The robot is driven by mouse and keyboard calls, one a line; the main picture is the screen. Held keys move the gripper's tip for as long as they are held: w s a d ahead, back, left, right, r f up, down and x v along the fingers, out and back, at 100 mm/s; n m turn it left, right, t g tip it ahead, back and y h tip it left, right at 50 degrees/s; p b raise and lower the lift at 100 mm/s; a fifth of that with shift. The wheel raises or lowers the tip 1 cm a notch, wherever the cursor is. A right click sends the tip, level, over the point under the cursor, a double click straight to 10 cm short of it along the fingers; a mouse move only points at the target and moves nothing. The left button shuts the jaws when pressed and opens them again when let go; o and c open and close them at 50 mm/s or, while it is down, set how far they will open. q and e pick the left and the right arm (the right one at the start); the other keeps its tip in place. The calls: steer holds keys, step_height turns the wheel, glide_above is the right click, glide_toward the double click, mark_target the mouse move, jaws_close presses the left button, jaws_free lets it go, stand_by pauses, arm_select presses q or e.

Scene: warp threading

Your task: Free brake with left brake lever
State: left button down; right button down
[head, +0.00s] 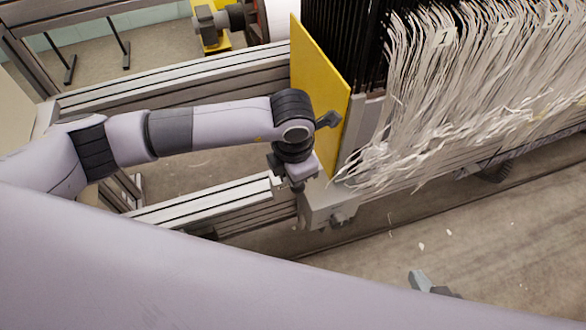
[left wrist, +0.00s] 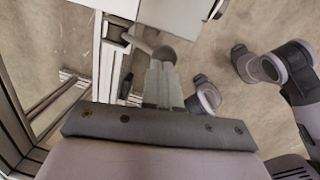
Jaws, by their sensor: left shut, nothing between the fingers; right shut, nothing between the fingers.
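In the left wrist view, a grey lever with a rounded end (left wrist: 164,54) sticks out from the frame beside a pale box. It looks like the left brake lever. My left gripper (left wrist: 161,66) is shut and empty, with its fingertips right at the rounded end; I cannot tell whether they touch. My right gripper (head: 418,281) is shut and empty over the floor at the lower right.
A yellow panel (head: 322,95) stands just behind my left wrist. Loose white warp threads (head: 430,100) hang to its right. Metal rails (head: 190,85) run along the left. My right forearm crosses the foreground. Floor at the lower right is open.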

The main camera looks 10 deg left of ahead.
arm_select(q)
steer(key=shift+s+d+f+b, duration=0.25)
steer(key=shift+s+f+b, duration=0.05)
steer(key=shift+s+f, duration=0.2)
arm_select(e)
steer(key=shift+s+d+f, duration=0.15)
steer(key=shift+s+f, duration=0.05)
steer(key=shift+f, duration=0.25)
arm_select(q)
steer(key=shift+s+f, duration=0.1)
